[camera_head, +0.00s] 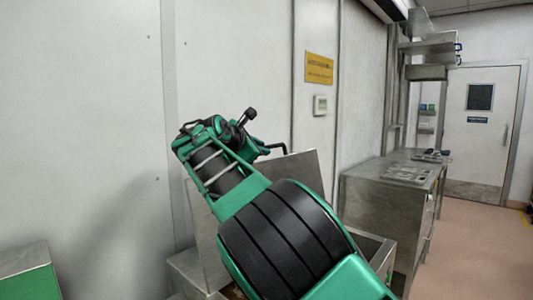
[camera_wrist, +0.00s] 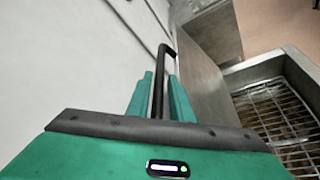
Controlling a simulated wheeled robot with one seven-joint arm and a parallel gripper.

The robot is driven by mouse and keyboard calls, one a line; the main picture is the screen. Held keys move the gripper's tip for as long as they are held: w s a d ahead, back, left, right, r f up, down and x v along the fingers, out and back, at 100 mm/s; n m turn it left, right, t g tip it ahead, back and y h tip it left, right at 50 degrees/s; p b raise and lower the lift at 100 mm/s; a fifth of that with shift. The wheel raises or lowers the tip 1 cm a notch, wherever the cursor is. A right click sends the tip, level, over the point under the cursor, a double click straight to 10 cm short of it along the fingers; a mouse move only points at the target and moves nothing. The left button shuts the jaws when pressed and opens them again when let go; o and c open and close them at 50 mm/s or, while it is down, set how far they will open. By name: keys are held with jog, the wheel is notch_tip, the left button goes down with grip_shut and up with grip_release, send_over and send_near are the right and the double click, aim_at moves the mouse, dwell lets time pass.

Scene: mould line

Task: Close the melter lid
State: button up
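The melter lid (camera_head: 304,168) is a plain steel panel, raised and tilted up behind my arm in the head view; my arm hides its middle. It is also the grey panel right of centre in the wrist view (camera_wrist: 204,85). The melter (camera_wrist: 236,76) is open below it, with a wire grid (camera_wrist: 276,118) inside. A black bar handle (camera_wrist: 158,82) with a bent end runs between the two green fingers of my gripper (camera_wrist: 160,84). The gripper looks open around the bar, with a narrow gap on the right. In the head view the fingers are hidden.
A pale wall (camera_head: 90,110) stands close behind and left of my arm. A steel bench (camera_head: 385,197) with flat items on top is at right. A low green-fronted steel box (camera_head: 28,270) is at lower left. Open floor (camera_head: 470,250) lies to the right.

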jog(key=shift+x, duration=1.35)
